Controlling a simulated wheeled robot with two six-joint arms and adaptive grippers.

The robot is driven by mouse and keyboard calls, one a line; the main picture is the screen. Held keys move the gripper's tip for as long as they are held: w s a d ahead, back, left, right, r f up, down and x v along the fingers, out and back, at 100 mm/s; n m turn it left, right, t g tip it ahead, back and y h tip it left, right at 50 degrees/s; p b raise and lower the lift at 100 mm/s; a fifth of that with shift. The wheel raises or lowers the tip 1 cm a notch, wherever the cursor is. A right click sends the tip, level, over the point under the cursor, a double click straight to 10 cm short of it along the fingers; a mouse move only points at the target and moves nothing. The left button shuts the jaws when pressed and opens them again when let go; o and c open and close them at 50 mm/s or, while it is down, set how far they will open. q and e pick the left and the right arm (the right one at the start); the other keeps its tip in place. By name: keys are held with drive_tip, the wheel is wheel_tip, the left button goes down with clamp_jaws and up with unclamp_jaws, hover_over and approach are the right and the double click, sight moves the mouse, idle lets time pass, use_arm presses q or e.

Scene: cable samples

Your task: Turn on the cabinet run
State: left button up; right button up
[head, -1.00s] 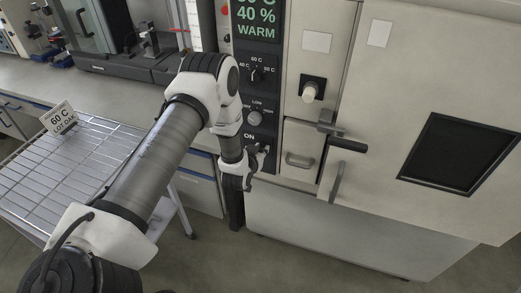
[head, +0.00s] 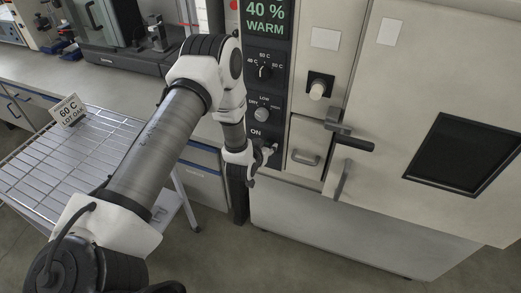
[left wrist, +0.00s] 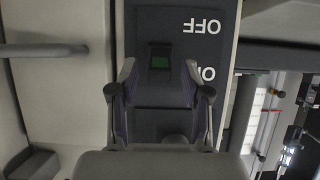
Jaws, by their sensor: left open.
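The cabinet's dark control panel (head: 262,100) has a display (head: 264,18) with "40 %" and "WARM", an upper temperature knob (head: 264,72) and a lower knob (head: 261,115). Under it is an "ON" label, with a switch (head: 272,150) partly hidden by my gripper. In the left wrist view the panel is upside down, with "OFF" and a partly covered second label. My left gripper (head: 254,160) is open in front of the switch; contact cannot be told. My right gripper is out of view.
A large cabinet door (head: 430,90) with a dark window and a handle (head: 337,178) stands right of the panel. A pale knob (head: 317,88) sits between them. A wire-shelf cart (head: 75,160) with a "60 C LOT OAK" sign (head: 68,109) is at the left. Floor shows below.

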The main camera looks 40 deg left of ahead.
use_arm(q)
drive_tip(key=v, duration=1)
drive_tip(key=shift+s, duration=0.1)
drive_tip(key=s+d+f+m+g+h, duration=0.1)
drive_tip(key=s+d+f+m+g, duration=0.1)
drive_tip(key=s+d+f+g, duration=0.45)
drive_tip(key=s+d+f+m+g+h, duration=0.15)
drive_tip(key=s+d+f, duration=0.35)
drive_tip(key=s, duration=0.5)
drive_tip(key=s+f+n+g, duration=0.1)
drive_tip(key=s+g, duration=0.3)
drive_tip(key=s, duration=0.7)
drive_tip(key=shift+d+f, duration=0.15)
drive_tip(key=shift+f, duration=0.65)
